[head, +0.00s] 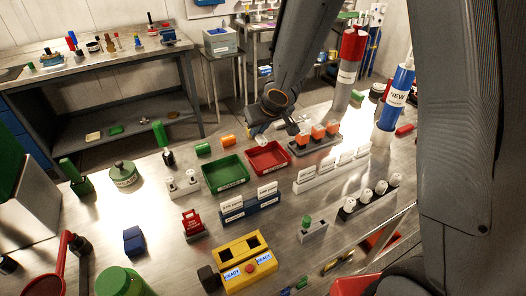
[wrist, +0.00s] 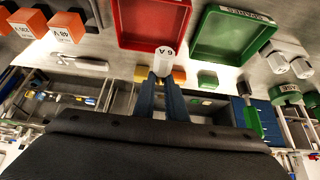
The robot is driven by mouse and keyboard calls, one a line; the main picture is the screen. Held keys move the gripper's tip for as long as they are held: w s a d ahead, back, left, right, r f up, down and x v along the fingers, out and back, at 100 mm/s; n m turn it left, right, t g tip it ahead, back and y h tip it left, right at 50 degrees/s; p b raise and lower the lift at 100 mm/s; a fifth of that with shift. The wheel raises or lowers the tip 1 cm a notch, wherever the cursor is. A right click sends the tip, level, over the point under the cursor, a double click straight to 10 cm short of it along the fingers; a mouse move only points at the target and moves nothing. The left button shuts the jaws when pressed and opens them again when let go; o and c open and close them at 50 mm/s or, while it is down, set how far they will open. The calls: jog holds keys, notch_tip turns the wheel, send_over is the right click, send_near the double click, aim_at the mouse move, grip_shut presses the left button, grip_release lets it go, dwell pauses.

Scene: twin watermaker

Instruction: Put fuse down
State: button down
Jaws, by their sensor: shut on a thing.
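My gripper (wrist: 166,84) is shut on the fuse (wrist: 165,58), a small white cylinder with dark lettering, seen end-on between the fingertips in the wrist view. In the head view my gripper (head: 262,132) hangs behind the red tray, and the fuse is too small to make out there. The red tray (head: 268,172) and the green tray (head: 225,188) stand side by side and look empty. In the wrist view the fuse overlaps the near rim of the red tray (wrist: 122,42). I cannot tell its height above the table.
Orange blocks (head: 318,131) sit in a dark rack right of the red tray. A silver tool (head: 291,127) lies behind it. Labelled racks (head: 250,205) stand in front. Tall red-white (head: 350,70) and blue-white (head: 394,105) cylinders stand right.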

notch_tip(320, 180, down, 5)
jog(key=b, duration=0.4)
jog(key=shift+f+b, duration=1.25)
jog(key=shift+f, duration=1.05)
jog(key=c, duration=1.8)
grip_release()
